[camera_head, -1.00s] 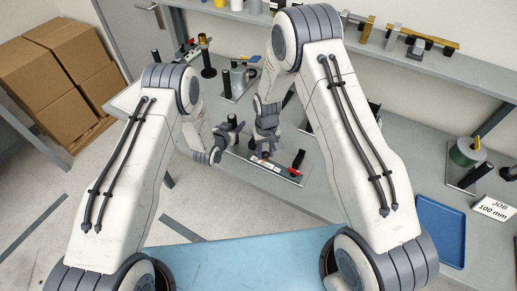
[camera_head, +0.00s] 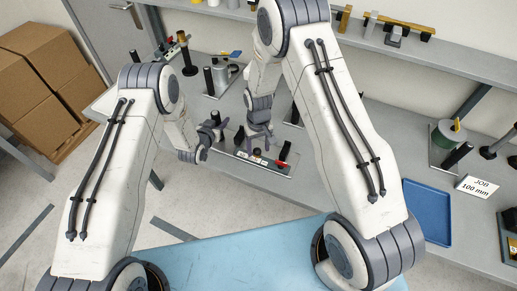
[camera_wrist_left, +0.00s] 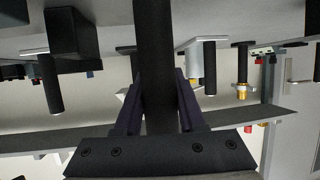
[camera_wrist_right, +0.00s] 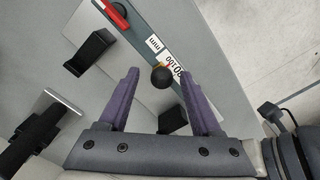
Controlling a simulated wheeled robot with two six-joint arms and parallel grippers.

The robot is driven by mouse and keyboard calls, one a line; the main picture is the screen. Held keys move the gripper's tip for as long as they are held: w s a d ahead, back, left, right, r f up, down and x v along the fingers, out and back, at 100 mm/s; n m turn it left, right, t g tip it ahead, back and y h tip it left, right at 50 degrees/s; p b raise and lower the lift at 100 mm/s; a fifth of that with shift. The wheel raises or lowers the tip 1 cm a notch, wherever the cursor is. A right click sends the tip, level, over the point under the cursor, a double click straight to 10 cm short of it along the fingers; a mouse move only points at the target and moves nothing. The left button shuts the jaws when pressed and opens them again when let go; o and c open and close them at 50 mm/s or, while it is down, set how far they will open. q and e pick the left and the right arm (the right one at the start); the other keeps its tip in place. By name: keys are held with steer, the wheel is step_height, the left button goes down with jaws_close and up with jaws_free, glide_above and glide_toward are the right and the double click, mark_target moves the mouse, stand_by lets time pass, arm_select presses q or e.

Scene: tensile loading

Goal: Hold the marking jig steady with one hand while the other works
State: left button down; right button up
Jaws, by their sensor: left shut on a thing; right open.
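The marking jig (camera_head: 242,155) is a flat strip on the grey bench, with a white scale reading "100 mm" in the right wrist view (camera_wrist_right: 174,62) and a red part (camera_head: 282,164). My left gripper (camera_head: 207,141) is shut on an upright black cylindrical handle; the handle (camera_wrist_left: 154,45) fills the space between its fingers in the left wrist view. Whether the handle joins the jig is hidden. My right gripper (camera_wrist_right: 160,74) is open above the jig.
A blue tray (camera_head: 428,211) and a "JOB 100 mm" card (camera_head: 478,187) lie on the bench at right. A green spool (camera_head: 447,134) stands behind them. Black-handled fixtures (camera_head: 208,80) stand at back left. A shelf (camera_head: 400,50) runs along the wall.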

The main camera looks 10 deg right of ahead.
mark_target(258, 150)
arm_select(q)
steer(key=shift+r, duration=0.1)
arm_select(e)
step_height(258, 150, up, 11)
stand_by(0.4)
arm_select(q)
steer(key=shift+c, duration=2.1)
jaws_free()
steer(key=shift+s, duration=0.1)
